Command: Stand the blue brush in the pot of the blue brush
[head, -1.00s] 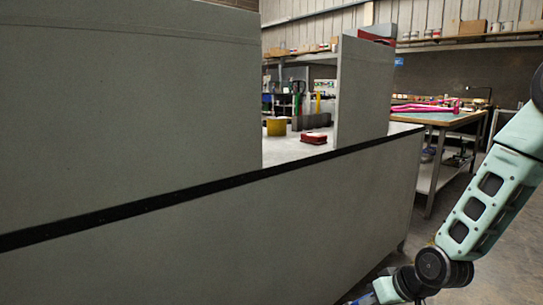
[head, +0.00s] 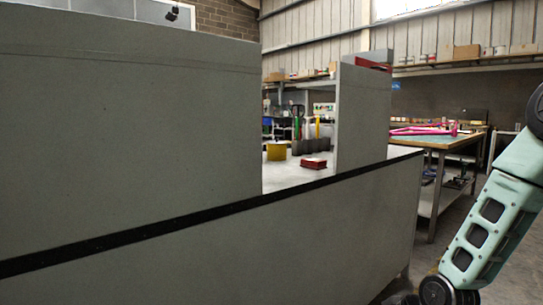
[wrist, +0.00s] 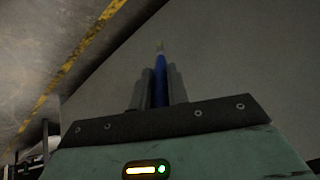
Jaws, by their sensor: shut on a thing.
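The blue brush (wrist: 157,74) is between the two dark fingers of my gripper (wrist: 160,78) in the wrist view. The gripper is shut on it, and the brush's pale narrow tip points away from the gripper. In the head view, my gripper and the brush are below the picture's lower edge. I cannot make out the pot of the blue brush. A yellow round container (head: 276,151) stands on the pale surface behind the opening in the grey booth wall.
A large grey booth wall (head: 130,110) fills the left, with a black-edged ledge (head: 210,218) and an upright panel (head: 362,115). A red block (head: 313,163) lies inside the opening. A workbench (head: 440,143) with pink items stands behind right.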

